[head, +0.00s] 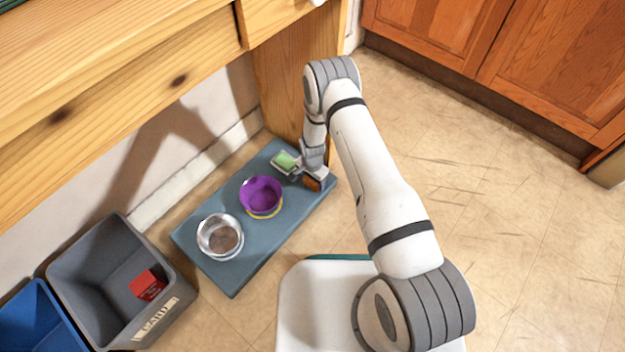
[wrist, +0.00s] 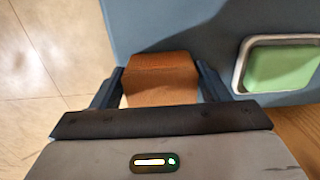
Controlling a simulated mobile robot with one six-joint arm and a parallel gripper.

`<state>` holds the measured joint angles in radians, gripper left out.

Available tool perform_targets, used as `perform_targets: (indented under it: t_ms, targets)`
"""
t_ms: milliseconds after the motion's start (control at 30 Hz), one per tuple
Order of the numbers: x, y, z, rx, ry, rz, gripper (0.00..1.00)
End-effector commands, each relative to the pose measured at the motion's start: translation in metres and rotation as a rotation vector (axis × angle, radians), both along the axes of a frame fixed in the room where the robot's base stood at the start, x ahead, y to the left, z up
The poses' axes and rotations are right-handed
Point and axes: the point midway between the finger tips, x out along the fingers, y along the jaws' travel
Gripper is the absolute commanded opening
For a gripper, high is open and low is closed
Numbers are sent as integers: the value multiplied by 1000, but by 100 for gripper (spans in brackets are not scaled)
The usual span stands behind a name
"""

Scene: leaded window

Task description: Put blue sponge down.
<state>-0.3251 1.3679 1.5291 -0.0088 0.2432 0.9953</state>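No blue sponge shows in either view. My gripper (head: 313,172) is low over the right end of the blue-grey mat (head: 205,262), beside the wooden desk leg. In the wrist view, my gripper (wrist: 158,76) has an orange-brown block (wrist: 161,82) between its two fingers, which appear to press on its sides. The block also shows below my gripper in the head view (head: 312,184). I cannot tell whether the block touches the mat.
A green bar in a pale dish (head: 287,161) lies close to my gripper. A purple bowl (head: 261,194) and a clear bowl with brown contents (head: 220,237) stand further left on the mat. Grey (head: 80,260) and blue (head: 35,320) bins stand left. The floor at right is clear.

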Motion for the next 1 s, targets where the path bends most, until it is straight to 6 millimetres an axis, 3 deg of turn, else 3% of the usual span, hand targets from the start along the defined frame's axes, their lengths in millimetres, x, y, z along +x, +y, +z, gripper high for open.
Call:
perform_targets:
  t_ms: [167,500,1000]
  targets:
    - [0,0,1,0,0,0,84]
    - [0,-1,6,0,0,-1,84]
    - [0,0,105,1,-1,-1,84]
